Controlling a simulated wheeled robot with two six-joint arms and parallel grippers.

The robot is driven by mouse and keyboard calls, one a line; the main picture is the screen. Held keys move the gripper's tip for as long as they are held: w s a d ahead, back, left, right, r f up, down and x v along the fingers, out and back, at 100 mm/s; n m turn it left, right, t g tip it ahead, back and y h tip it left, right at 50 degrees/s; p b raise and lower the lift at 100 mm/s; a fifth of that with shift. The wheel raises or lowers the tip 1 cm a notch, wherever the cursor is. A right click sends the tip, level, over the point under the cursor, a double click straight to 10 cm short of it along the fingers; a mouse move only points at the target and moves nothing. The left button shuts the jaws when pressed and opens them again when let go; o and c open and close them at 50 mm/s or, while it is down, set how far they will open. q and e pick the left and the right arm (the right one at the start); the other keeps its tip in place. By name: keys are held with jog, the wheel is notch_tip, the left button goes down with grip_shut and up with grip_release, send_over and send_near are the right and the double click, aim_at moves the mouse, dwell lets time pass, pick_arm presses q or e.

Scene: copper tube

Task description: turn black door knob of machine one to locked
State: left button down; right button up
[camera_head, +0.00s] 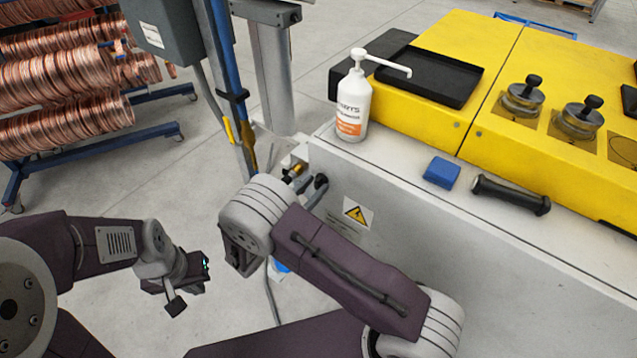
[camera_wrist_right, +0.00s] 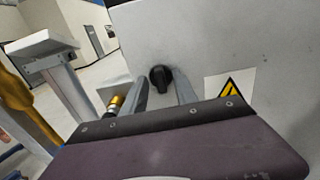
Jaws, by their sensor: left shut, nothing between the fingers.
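The black door knob (camera_wrist_right: 161,79) sits on the pale side wall of the machine in the right wrist view. It also shows small in the head view (camera_head: 320,181). My right gripper (camera_wrist_right: 159,87) is open, with one finger on each side of the knob; I cannot tell whether either touches it. In the head view its fingers (camera_head: 312,191) are partly hidden behind my right wrist. My left gripper (camera_head: 188,284) is shut and empty, over the floor at lower left, away from the machine.
A brass fitting (camera_wrist_right: 116,102) is just left of the knob. A yellow warning sign (camera_head: 358,212) is on the wall to its right. Copper coils (camera_head: 62,77) stand at upper left.

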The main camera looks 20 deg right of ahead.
jog(key=shift+s+a+r, duration=0.15)
jog(key=shift+s+a, duration=0.05)
jog(key=shift+a, duration=0.05)
jog(key=shift+c, duration=0.6)
jog(key=shift+s+a+r, duration=0.1)
jog(key=shift+s, duration=0.05)
jog(key=c, duration=0.5)
grip_shut()
pick_arm(q)
jog(key=shift+s+a+r, duration=0.1)
jog(key=shift+s+a, duration=0.15)
jog(key=shift+s, duration=0.1)
